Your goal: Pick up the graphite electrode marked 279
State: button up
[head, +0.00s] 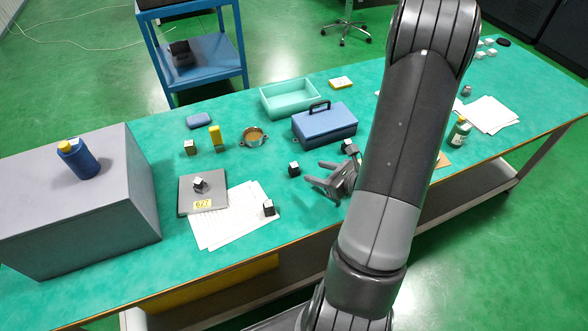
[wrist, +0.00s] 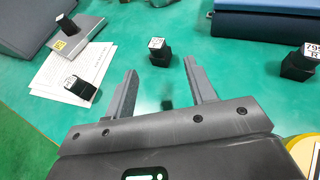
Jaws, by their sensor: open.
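Several small black blocks with white-labelled tops stand on the green table. One black block (head: 294,169) is just beyond my fingertips; in the wrist view this block (wrist: 159,55) is ahead of the gap between the fingers. Its label is too small to read surely. Another block (wrist: 299,64), at the right of the wrist view, has a label that seems to start with 79. A third block (head: 268,208) is on the papers, and another (head: 199,184) on a grey plate. I cannot tell which is marked 279. My gripper (head: 314,172) is open and empty; its fingers show in the wrist view (wrist: 160,68).
A blue toolbox (head: 325,125) stands behind the blocks, with a teal tray (head: 288,98) farther back. The grey plate (head: 183,202) carries a yellow 627 tag. Papers (head: 232,228) lie left of my gripper. A large grey box (head: 110,215) fills the table's left end.

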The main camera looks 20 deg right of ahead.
aim_at(295, 165)
jog(key=x, duration=1)
jog(key=shift+a+r, duration=0.2)
jog(key=shift+a, duration=0.05)
jog(key=shift+c, duration=0.4)
jog(key=c, duration=1)
jog(key=shift+r, duration=0.1)
